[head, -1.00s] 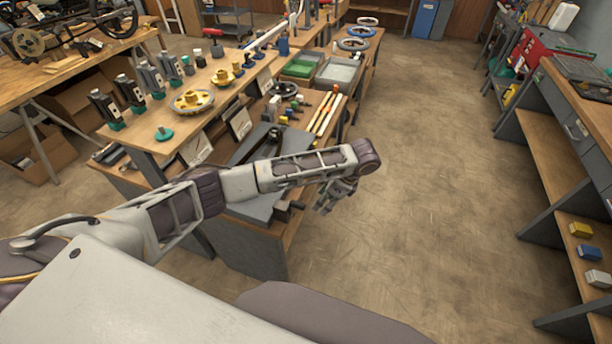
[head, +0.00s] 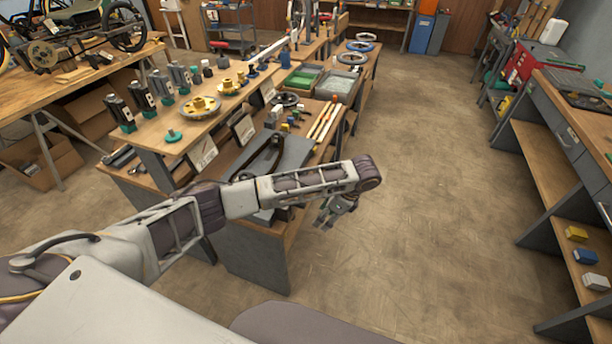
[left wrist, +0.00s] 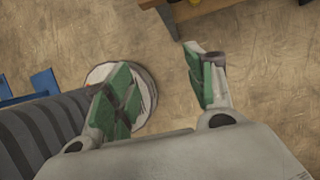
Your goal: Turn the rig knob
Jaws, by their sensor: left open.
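My left gripper (head: 328,222) hangs at the end of its arm, beside the right edge of the near bench. It is open and empty; in the left wrist view its two green-padded fingers (left wrist: 168,92) stand apart above the floor. I cannot single out the rig knob for certain. On the bench's upper shelf are a round disc with a yellow hub (head: 198,106), a smaller yellow knob-like part (head: 228,86) and a green knob-like part (head: 173,136), all well away from the gripper. My arm hides part of the lower bench top. My right gripper is not in view.
The near bench (head: 255,255) carries a grey plate, wooden sticks (head: 325,122) and bins (head: 335,76). A trike frame stands on the left table (head: 70,88). A shelved bench (head: 560,165) with blocks is at right. Open floor (head: 430,200) lies between.

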